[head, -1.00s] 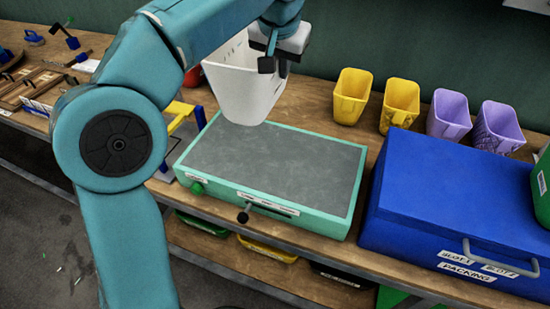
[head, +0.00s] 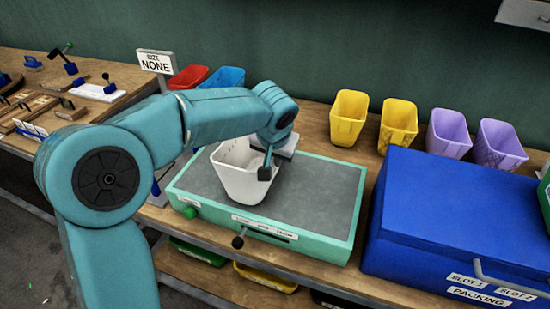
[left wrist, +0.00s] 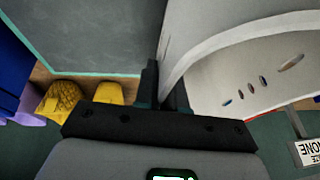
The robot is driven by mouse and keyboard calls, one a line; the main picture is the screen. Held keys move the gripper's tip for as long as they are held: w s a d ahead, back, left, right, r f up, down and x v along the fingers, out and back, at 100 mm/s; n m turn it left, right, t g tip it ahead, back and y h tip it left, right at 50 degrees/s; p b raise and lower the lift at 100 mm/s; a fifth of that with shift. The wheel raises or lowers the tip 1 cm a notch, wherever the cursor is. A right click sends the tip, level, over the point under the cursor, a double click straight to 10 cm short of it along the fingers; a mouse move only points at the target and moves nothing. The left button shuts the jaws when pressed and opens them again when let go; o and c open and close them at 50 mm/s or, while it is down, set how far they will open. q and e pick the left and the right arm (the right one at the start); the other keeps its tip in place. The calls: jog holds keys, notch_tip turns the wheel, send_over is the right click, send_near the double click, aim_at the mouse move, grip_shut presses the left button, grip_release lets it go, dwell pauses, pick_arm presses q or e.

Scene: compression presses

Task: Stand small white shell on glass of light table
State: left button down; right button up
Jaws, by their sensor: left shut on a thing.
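The small white shell (head: 243,180) is an open-topped white bin over the left part of the light table's grey glass (head: 312,195). It looks upright, and its base is at or just above the glass; I cannot tell if it touches. The light table (head: 340,245) has a mint-green frame. My left gripper (head: 267,165) is shut on the shell's right rim. In the left wrist view the fingers (left wrist: 163,88) pinch the shell's wall (left wrist: 240,70), which shows several small oval holes, and the glass (left wrist: 90,35) lies to the left. My right gripper is out of view.
A blue packing box (head: 450,220) stands right of the light table. Yellow bins (head: 349,117), purple bins (head: 448,133), a red bin (head: 188,77) and a blue bin (head: 222,77) line the back. A sign reading NONE (head: 155,63) stands behind my arm. The glass's right part is clear.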

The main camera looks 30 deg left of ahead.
pick_arm(q)
jog(key=shift+s, duration=0.1)
jog(key=shift+f, duration=0.2)
jog(key=c, duration=1.2)
grip_release()
jog(key=shift+r, duration=0.1)
jog(key=shift+r, duration=0.25)
jog(key=v, duration=1.1)
jog(key=shift+d+r+p, duration=0.15)
jog(key=shift+r+p, duration=0.2)
jog(key=shift+p, duration=0.05)
